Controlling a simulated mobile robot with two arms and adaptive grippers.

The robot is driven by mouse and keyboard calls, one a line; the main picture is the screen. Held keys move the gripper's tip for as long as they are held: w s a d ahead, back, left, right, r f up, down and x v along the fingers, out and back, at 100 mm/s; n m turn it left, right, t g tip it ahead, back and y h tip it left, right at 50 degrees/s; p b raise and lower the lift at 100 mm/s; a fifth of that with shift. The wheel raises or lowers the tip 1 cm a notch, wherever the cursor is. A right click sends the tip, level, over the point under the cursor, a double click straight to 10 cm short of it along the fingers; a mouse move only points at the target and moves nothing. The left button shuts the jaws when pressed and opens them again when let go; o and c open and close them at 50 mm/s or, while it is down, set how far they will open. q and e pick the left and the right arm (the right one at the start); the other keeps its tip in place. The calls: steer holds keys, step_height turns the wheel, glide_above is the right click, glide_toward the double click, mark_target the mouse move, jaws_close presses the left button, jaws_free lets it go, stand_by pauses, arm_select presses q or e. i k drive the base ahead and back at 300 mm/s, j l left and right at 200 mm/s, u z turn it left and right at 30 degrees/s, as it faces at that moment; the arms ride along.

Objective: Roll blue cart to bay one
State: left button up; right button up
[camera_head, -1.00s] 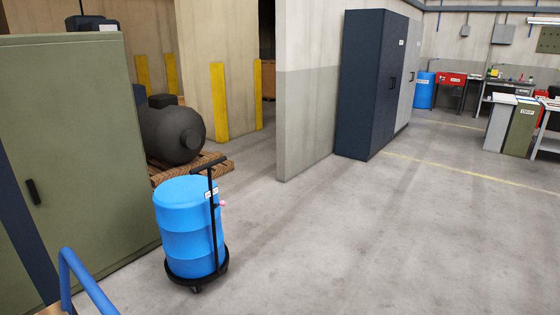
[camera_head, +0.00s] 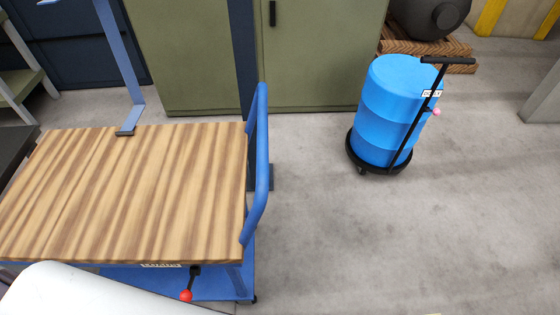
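A blue cart (camera_head: 125,195) with a striped wooden top stands at the lower left of the head view. Its blue tubular handle (camera_head: 260,165) rises at its right end. Below the top there is a blue lower deck (camera_head: 185,287) and a lever with a red knob (camera_head: 186,295). A white rounded shape at the bottom left covers part of the cart's near side. Neither of my grippers shows. No marking for bay one can be made out.
A blue drum (camera_head: 390,108) on a black wheeled dolly with an upright handle stands right of the cart. Green cabinets (camera_head: 200,55) stand behind the cart. A dark tank (camera_head: 430,15) lies on a wooden pallet at the back. The concrete floor (camera_head: 400,240) at lower right is clear.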

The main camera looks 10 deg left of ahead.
mark_target(155, 203)
steer(key=i+l+u, duration=0.15)
steer(key=u, duration=0.35)
steer(key=i+l+u, duration=0.3)
steer(key=u, duration=0.2)
steer(key=k+l+u, duration=0.1)
steer(key=k+l, duration=0.1)
steer(key=l, duration=0.05)
